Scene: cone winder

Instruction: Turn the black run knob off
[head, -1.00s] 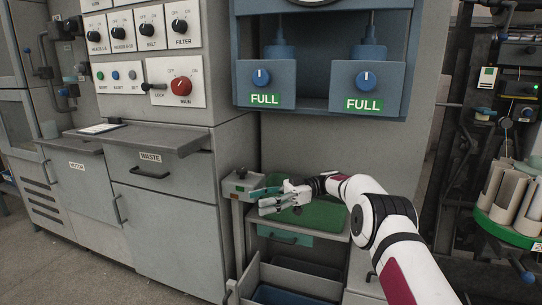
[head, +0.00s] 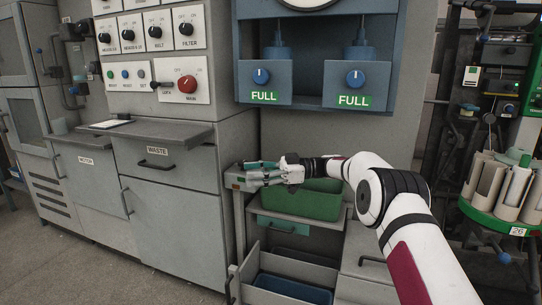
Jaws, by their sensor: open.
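Several black knobs sit on the white control panel at upper left, marked OFF and ON: the heads knobs (head: 104,37) (head: 128,33), the belt knob (head: 154,31) and the filter knob (head: 186,28). I cannot read a "run" label on any of them, so I cannot tell which is the run knob. My gripper (head: 250,174) is open and empty, its fingers pointing left. It is low, right of the grey cabinet, in front of a small grey box (head: 233,178) that it partly covers. It is well below and right of the panel knobs.
A red main knob (head: 187,84) and black lock lever (head: 160,85) sit below. Two blue dials (head: 261,76) (head: 355,78) have FULL labels. A green bin (head: 300,204) stands beneath my arm. A carousel of tubes (head: 500,205) stands right.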

